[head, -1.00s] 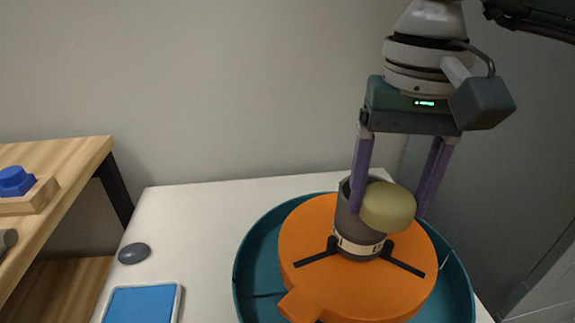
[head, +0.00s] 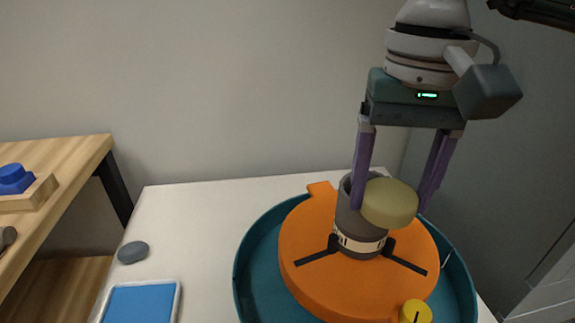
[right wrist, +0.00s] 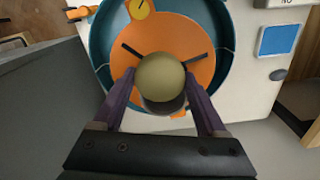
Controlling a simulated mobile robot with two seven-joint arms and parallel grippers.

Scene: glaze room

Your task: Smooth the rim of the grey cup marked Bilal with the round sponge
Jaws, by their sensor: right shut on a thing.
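The round sponge (head: 389,203), olive-yellow, is held between the two purple fingers of my right gripper (head: 388,206). It sits at the right side of the grey cup's (head: 350,222) rim and seems to touch it. The cup stands upright at the middle of an orange wheel head (head: 310,275), between black clamp arms. A pale band with dark marks circles its lower part; I cannot read a name. In the right wrist view the sponge (right wrist: 160,76) covers much of the cup (right wrist: 163,106). My left gripper is not in view.
A teal basin (head: 250,250) surrounds the wheel head, which carries a yellow knob (head: 416,312). On the white table (head: 190,215) lie a grey oval piece (head: 132,252) and a blue pad (head: 142,304). A wooden shelf (head: 75,155) stands at left. The table's back left is clear.

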